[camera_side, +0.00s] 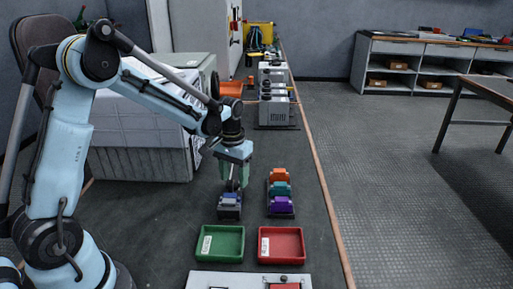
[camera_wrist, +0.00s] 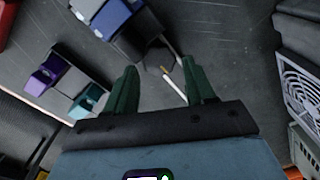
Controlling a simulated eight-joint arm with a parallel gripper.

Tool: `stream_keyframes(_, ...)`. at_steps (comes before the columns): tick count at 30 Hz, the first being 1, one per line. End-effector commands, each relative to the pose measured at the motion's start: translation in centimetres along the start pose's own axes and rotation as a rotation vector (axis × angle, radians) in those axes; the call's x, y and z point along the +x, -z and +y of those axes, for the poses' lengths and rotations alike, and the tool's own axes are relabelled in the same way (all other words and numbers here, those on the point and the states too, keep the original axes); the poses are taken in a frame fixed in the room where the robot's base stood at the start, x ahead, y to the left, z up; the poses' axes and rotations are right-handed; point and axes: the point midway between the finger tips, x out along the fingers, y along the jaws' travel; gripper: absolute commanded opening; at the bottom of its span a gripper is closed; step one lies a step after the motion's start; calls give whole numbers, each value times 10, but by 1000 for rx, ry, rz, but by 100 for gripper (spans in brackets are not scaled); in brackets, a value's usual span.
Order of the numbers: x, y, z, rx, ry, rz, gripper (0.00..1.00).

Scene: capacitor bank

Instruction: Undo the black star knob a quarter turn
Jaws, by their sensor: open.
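The black star knob (camera_wrist: 157,57) appears as a dark, many-sided shape at the end of a grey block in the wrist view. It lies between and just beyond the green fingertips of my gripper (camera_wrist: 160,68). My gripper is open, with a finger on either side and a gap to the knob. In the side view my gripper (camera_side: 235,183) points down, low over the dark block with a blue part (camera_side: 229,203). The knob is hard to make out there, and contact cannot be told.
A rack with orange, teal and purple parts (camera_side: 280,190) stands close on the right. A green tray (camera_side: 219,243) and a red tray (camera_side: 281,245) lie in front. Grey units (camera_side: 273,95) stand further back. A large white box (camera_side: 150,120) is on the left.

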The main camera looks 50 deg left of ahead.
Motion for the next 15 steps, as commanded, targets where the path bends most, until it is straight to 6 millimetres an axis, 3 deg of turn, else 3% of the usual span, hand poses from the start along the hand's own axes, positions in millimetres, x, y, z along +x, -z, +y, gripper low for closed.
stream_keyframes(15,7,0,0,0,0,0,54)
